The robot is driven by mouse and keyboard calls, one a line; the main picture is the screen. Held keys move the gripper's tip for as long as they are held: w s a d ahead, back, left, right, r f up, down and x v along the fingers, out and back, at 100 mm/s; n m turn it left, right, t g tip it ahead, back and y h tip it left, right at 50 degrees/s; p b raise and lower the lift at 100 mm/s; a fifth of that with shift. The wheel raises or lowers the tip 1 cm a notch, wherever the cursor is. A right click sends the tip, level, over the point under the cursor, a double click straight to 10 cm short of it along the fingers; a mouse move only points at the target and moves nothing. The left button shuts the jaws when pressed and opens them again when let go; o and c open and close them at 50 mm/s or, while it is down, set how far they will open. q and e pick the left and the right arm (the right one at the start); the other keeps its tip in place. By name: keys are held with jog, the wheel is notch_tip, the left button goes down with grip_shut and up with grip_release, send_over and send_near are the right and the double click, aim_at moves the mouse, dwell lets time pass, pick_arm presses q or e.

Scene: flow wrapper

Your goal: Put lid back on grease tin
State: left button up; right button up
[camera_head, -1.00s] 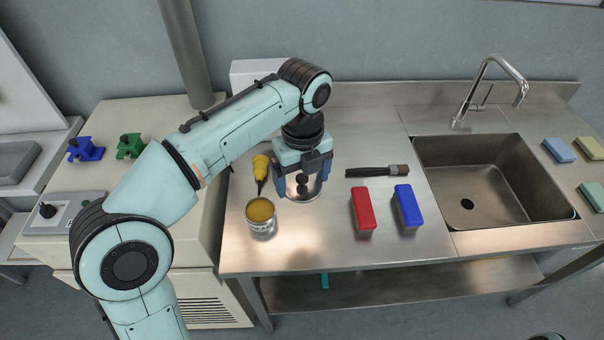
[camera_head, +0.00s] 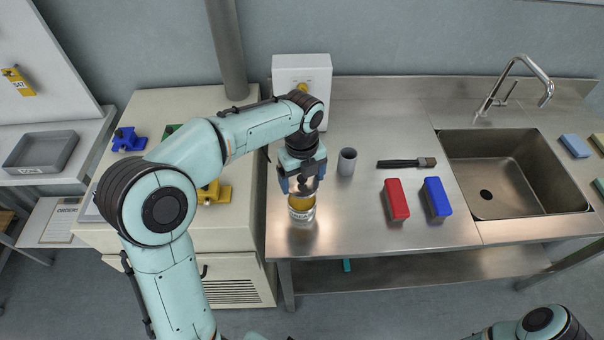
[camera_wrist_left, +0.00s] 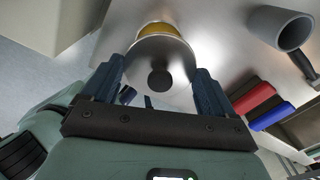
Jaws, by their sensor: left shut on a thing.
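The grease tin (camera_head: 302,213), a small can with a pale label and yellow grease, stands upright near the counter's front left. My left gripper (camera_head: 302,186) is over its back part, shut on the lid. In the left wrist view the lid (camera_wrist_left: 147,53) is a shiny round disc with a dark knob, between the fingers of my left gripper (camera_wrist_left: 160,72). The yellow grease (camera_wrist_left: 166,29) shows past the lid's far edge, so the lid covers only part of the opening from there. I cannot tell whether lid and rim touch. My right gripper is out of view.
A grey cup (camera_head: 347,162) stands right of my left gripper. A brush (camera_head: 405,163), a red block (camera_head: 396,200) and a blue block (camera_head: 437,198) lie farther right, before the sink (camera_head: 510,175). The counter's front edge is close to the tin.

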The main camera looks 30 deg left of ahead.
aim_at(302, 186)
pick_arm(q)
notch_tip(302, 186, down, 3)
jog(key=shift+s+f+b, duration=0.1)
jog(key=shift+f+b, duration=0.1)
jog(key=shift+b, duration=0.85)
jog(key=shift+f+b, duration=0.55)
jog(key=shift+f, duration=0.6)
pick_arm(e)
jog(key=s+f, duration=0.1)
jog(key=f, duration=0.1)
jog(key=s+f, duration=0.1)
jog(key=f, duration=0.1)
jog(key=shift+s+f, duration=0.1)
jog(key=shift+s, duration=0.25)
pick_arm(q)
jog(key=shift+p, duration=0.35)
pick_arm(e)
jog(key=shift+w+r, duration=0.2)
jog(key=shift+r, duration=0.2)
pick_arm(q)
jog(key=shift+f, duration=0.1)
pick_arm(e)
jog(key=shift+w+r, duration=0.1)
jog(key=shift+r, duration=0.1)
pick_arm(q)
jog(key=o, duration=0.8)
